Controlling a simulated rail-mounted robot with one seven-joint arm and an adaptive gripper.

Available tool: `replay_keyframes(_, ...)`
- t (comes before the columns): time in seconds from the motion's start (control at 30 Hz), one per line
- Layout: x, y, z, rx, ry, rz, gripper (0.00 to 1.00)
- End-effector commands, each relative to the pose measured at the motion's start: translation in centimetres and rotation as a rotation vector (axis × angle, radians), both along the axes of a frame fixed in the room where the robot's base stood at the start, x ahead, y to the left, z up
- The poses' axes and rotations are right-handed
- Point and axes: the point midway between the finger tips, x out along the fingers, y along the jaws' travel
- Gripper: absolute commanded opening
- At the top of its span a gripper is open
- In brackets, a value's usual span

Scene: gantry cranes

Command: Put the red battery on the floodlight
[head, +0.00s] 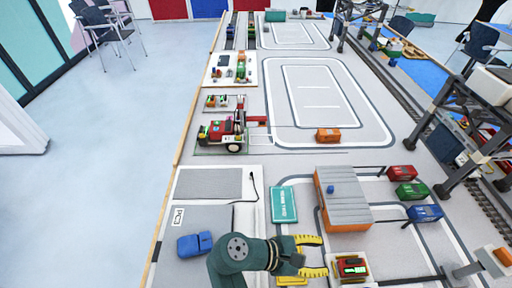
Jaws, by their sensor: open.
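Nothing shows between the fingers. I cannot make out the floodlight for certain. A grey stand with an orange block (494,261) at the lower right may be it.
A teal book (284,204) and a blue toy car (195,244) lie left. Gantry cranes (461,110) line the right.

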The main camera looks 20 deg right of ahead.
Motion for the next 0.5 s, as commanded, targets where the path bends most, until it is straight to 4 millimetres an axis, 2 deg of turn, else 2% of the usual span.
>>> replay_keyframes(0.07, 3.1, 0.0, 1.3, 0.050, -0.298, 0.035, 0.49)
replay_keyframes(0.17, 9.1, 1.6, 5.4, 0.205, -0.892, 0.080, 0.49)
replay_keyframes(0.2, 11.5, 2.8, 8.2, 0.301, -1.152, 0.087, 0.49)
replay_keyframes(0.27, 14.1, 5.3, 13.7, 0.480, -1.528, 0.092, 0.49)
replay_keyframes(0.3, 15.1, 7.1, 17.7, 0.622, -1.753, 0.091, 0.49)
replay_keyframes(0.37, 15.1, 9.7, 23.7, 0.850, -2.029, 0.084, 0.49)
replay_keyframes(0.4, 14.5, 11.3, 27.2, 1.005, -2.171, 0.080, 0.49)
replay_keyframes(0.5, 11.8, 14.4, 34.2, 1.352, -2.393, 0.071, 0.49)
